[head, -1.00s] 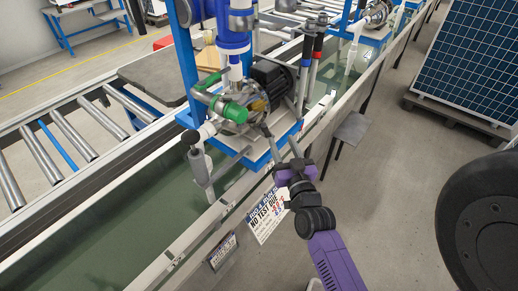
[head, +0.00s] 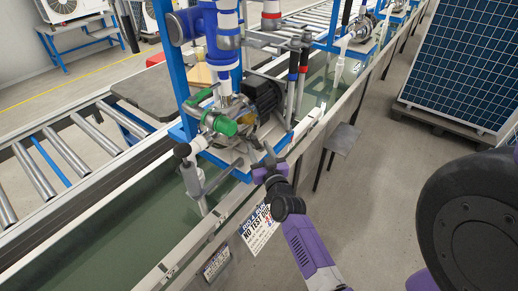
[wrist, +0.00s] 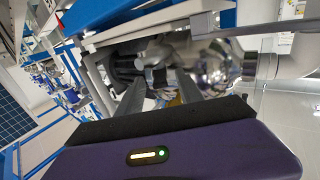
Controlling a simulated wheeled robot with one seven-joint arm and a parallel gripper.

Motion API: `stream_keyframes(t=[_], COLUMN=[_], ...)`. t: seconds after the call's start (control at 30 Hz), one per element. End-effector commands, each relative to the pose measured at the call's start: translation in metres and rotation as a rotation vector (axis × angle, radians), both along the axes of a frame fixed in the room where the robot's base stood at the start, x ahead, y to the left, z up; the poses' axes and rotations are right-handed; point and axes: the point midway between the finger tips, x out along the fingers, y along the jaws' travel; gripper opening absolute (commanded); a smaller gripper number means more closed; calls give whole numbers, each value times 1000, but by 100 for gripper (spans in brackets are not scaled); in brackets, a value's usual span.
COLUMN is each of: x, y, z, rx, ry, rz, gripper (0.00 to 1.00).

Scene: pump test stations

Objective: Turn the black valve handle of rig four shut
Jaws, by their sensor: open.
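The nearest pump rig, on a blue frame (head: 187,60), has a steel pump and a black motor (head: 263,93). A black knob-like handle (head: 182,150) sits on the white pipe at the rig's front left. In the wrist view my gripper's fingers (wrist: 160,88) point at the motor (wrist: 128,66) and the shiny pump body (wrist: 218,65).
A hanging sign (head: 260,228) is below my arm. A roller conveyor (head: 92,130) is at left. Grey floor (head: 370,200) is open at right.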

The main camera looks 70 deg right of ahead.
Motion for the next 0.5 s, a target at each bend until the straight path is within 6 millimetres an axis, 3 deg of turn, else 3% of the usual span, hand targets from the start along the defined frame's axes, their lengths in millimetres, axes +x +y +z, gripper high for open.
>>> stream_keyframes(t=[0.23,0.43,0.5], x=[1,1,1], y=[0,0,0], z=[0,0,0], rx=[0,0,0], ry=[0,0,0], rz=[0,0,0], gripper=[43,4,0])
